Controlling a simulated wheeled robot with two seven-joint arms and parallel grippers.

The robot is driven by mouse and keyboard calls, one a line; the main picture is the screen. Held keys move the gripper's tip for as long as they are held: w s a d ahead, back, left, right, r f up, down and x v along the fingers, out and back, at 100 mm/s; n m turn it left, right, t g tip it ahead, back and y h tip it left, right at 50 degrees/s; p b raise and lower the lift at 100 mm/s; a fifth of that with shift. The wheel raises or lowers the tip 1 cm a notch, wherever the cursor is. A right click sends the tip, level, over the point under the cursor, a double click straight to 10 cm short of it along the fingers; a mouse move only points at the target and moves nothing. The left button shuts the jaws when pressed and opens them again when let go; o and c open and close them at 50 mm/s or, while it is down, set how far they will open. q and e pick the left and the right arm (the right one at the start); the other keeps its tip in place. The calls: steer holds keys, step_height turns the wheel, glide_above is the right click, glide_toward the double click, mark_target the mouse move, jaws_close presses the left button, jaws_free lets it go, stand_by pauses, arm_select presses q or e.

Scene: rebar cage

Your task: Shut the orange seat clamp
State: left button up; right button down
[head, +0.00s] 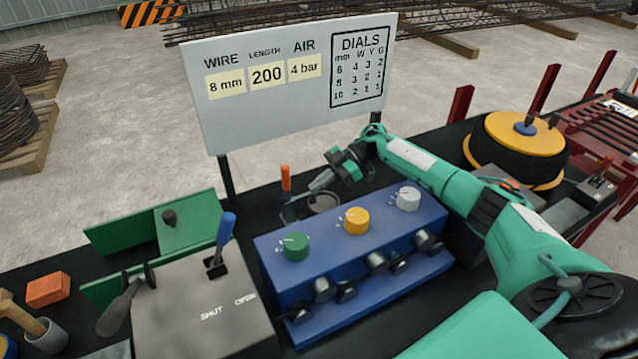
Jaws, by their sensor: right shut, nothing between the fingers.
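The orange seat clamp (286,178) is a small toggle with an upright orange handle, behind the blue dial box. Its dark base is low beside a round grey seat (324,203). My right gripper (313,187) reaches in from the right over the dial box, its fingers shut and empty. The fingertips are just right of the clamp's handle and above the seat. I cannot tell whether they touch the clamp. My left gripper is not in view.
The blue box (350,240) carries green, yellow and white dials, with black knobs along its front. A grey box with a blue lever (225,230) is marked SHUT and OPEN. Green guards (150,228) stand left of the clamp. A white sign (290,80) rises behind.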

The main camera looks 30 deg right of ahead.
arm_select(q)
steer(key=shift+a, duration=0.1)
arm_select(e)
steer(key=shift+s+f, duration=0.25)
steer(key=shift+f, duration=0.3)
steer(key=shift+r, duration=0.1)
arm_select(q)
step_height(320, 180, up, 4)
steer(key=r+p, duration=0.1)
steer(key=p, duration=0.4)
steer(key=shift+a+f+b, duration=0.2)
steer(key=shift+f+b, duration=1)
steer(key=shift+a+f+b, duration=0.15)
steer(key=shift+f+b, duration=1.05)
arm_select(e)
steer(key=a+r+v, duration=0.1)
steer(key=r+v, duration=0.1)
steer(key=v, duration=1)
steer(key=shift+w, duration=0.3)
steer(key=shift+r, duration=0.1)
